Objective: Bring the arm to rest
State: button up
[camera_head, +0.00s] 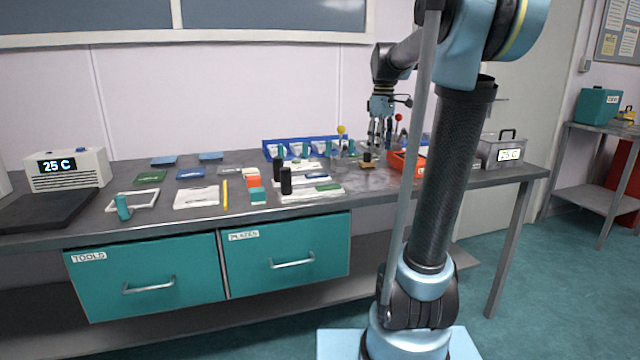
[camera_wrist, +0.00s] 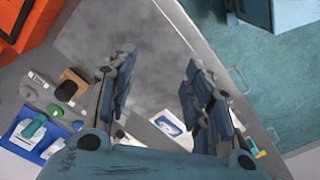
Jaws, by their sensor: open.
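My arm rises from its base at the right of the head view, and its upper part reaches back over the bench. My gripper (camera_head: 380,135) hangs over the right part of the grey bench (camera_head: 180,215), near the orange bin. In the wrist view my gripper (camera_wrist: 160,95) has its two dark blue fingers spread apart, with nothing between them. Below the gap I see bare bench top. The gripper is partly hidden in the head view by small items around it.
A blue rack (camera_head: 300,148) stands at the back. Teal drawers (camera_head: 150,280) are under the bench front. Several small items lie mid-bench.

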jog(key=s+f+m+t, duration=0.1)
jog(key=s+f+m, duration=0.9)
jog(key=s+f, duration=1.5)
jog(key=s, duration=0.3)
jog(key=shift+s+t, duration=0.25)
jog(key=shift+t, duration=0.15)
jog(key=shift+w+f, duration=0.25)
jog(key=shift+w, duration=0.2)
jog(key=shift+c, duration=0.5)
jog(key=shift+c, duration=1)
jog(key=shift+d, duration=0.1)
